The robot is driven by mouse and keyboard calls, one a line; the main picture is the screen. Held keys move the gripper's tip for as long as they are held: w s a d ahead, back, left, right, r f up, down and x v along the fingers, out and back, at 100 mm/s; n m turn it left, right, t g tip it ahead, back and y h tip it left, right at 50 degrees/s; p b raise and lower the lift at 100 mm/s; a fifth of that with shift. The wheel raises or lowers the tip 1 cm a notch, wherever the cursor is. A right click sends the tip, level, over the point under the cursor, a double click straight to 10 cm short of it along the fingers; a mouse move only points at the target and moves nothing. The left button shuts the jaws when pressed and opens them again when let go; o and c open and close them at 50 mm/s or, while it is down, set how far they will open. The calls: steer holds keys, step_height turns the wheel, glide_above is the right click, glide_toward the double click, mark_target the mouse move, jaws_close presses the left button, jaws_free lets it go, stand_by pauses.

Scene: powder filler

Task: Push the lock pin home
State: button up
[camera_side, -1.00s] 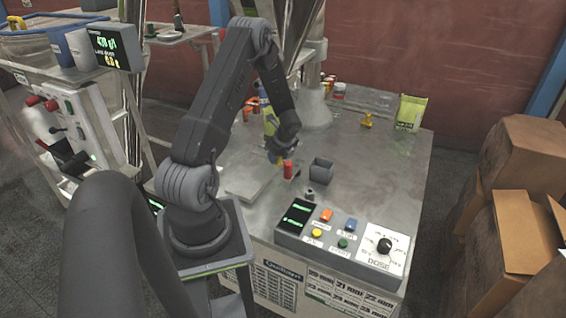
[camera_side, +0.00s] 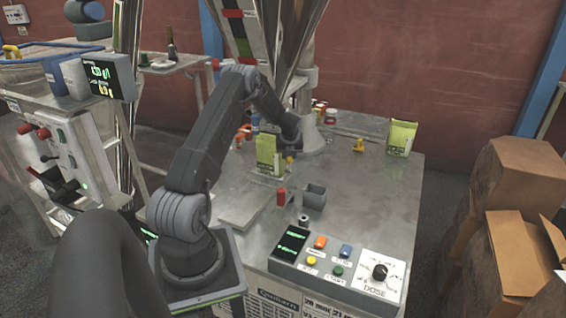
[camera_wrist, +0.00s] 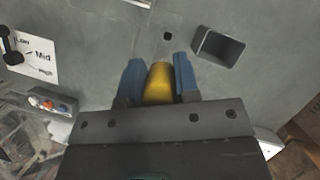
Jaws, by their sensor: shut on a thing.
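A rounded yellow piece (camera_wrist: 159,84), which looks like the lock pin, sits between the blue fingers of my gripper (camera_wrist: 158,82) in the wrist view. The fingers are shut on its sides. In the side view my gripper (camera_side: 290,154) is over the rear of the bench, below the hopper, with a bit of yellow showing at its tip. The pin's far end is hidden. A small dark hole (camera_wrist: 167,36) shows in the grey surface beyond the fingers in the wrist view. I cannot tell whether the pin touches anything below.
A green bag (camera_side: 267,152) stands left of my gripper. A red cylinder (camera_side: 281,197) and an open grey box (camera_side: 314,196) stand nearer the control panel (camera_side: 338,266). A yellow piece (camera_side: 358,145) and another green bag (camera_side: 401,137) are at right. The right bench is mostly clear.

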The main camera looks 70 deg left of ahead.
steer(key=a, duration=0.1)
glide_above(290, 189)
steer(key=d, duration=0.1)
step_height(290, 189, down, 7)
steer(key=shift+s+m, duration=0.3)
steer(key=shift+m, duration=0.1)
steer(key=shift+d+f, duration=0.1)
steer(key=shift+f, duration=4.15)
steer(key=shift+f, duration=0.2)
steer(key=o, duration=1)
